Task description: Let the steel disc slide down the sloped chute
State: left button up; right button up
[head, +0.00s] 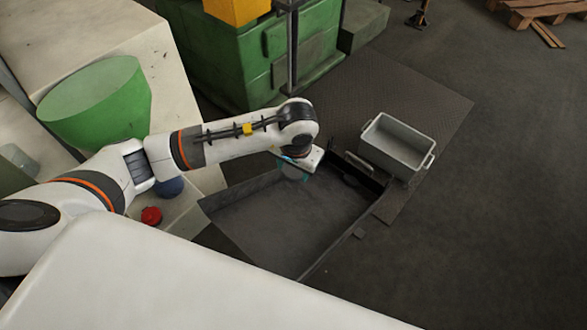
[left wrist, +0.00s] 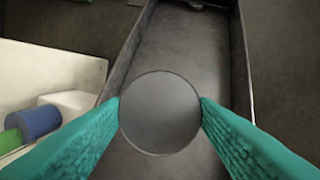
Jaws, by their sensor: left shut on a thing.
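The steel disc (left wrist: 160,113) is a round grey plate held between the two teal fingers of my left gripper (left wrist: 160,104) in the left wrist view. In the head view my left gripper (head: 296,168) is over the sloped chute (head: 305,220), near its far side; the disc is hard to make out there. The chute is a dark, wide trough with raised side walls, and it also shows behind the disc in the left wrist view (left wrist: 185,45). I cannot tell whether the disc touches the chute surface. My right gripper is not in view.
A grey open bin (head: 397,146) stands beyond the chute on a dark floor plate (head: 430,95). A green machine (head: 240,60) is at the back.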

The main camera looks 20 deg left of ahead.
pick_arm(q)
jog(key=s+f+g, duration=0.1)
jog(key=f, duration=0.4)
jog(key=s+d+f+g+b, duration=0.1)
jog(key=f, duration=0.3)
jog(key=s+f+g+y, duration=0.1)
jog(key=f, duration=0.4)
jog(key=shift+d+f+n, duration=0.3)
jog(key=shift+d+n, duration=0.05)
jog(key=shift+n, duration=0.05)
jog(key=shift+s+a+f+b, duration=0.15)
jog(key=shift+s+f+b, duration=0.2)
jog(key=shift+s+f, duration=0.25)
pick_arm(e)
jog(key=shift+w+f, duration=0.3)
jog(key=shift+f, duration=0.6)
pick_arm(q)
jog(key=shift+w+f, duration=0.1)
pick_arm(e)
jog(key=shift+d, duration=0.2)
pick_arm(q)
jog(key=o, duration=1.3)
jog(key=shift+o, duration=0.2)
